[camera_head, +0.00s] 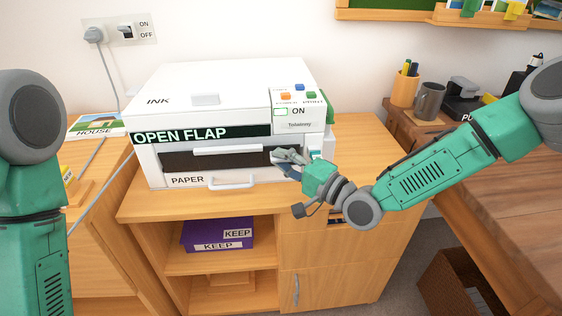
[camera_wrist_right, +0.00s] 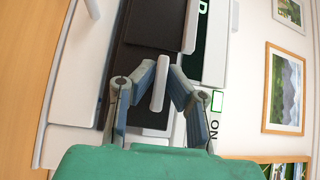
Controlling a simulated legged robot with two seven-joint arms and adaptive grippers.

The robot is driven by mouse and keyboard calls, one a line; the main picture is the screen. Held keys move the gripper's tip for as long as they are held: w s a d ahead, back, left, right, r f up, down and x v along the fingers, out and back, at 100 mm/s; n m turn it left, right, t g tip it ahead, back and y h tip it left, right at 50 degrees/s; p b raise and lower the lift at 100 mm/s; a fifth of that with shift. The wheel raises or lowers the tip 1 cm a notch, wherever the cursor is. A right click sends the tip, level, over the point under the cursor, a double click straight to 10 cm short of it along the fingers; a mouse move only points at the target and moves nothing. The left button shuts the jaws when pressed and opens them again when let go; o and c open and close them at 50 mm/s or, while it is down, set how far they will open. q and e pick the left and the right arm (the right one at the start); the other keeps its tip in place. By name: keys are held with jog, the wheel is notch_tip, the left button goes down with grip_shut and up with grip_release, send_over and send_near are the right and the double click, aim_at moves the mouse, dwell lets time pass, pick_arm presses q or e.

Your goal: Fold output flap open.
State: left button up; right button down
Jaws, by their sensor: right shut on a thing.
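The white printer (camera_head: 220,85) stands on a wooden cabinet, with green "OPEN FLAP" words on its display strip (camera_head: 182,135). Below the strip is a dark front panel (camera_head: 180,160) with a long white bar (camera_head: 228,150) along its upper edge. My right gripper (camera_head: 285,157) is at the right end of this front, its fingers against the printer. In the right wrist view the fingers (camera_wrist_right: 160,88) are on both sides of a short white rounded tab (camera_wrist_right: 158,84) in front of the dark panel. The tab is hidden in the head view. My left gripper is out of view.
The paper tray handle (camera_head: 232,183) sticks out below the panel. A purple box (camera_head: 218,233) is on the open shelf. An orange cup (camera_head: 403,90) and a dark mug (camera_head: 429,101) stand on the desk at right.

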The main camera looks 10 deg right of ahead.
jog(key=n+y+b, duration=0.1)
jog(key=b, duration=0.1)
jog(key=s+f+n+y+b, duration=0.1)
jog(key=b, duration=0.1)
jog(key=f+n+t+y+b, duration=0.1)
jog(key=b, duration=0.1)
jog(key=shift+s+f+n, duration=0.2)
jog(key=shift+s+n, duration=0.05)
jog(key=shift+n, duration=0.15)
jog(key=shift+s+f+n+y+b, duration=0.15)
jog(key=shift+n+y+b, duration=0.6)
jog(key=shift+b, duration=0.5)
jog(key=c, duration=1.7)
grip_release()
jog(key=v, duration=1.2)
jog(key=shift+d, duration=0.1)
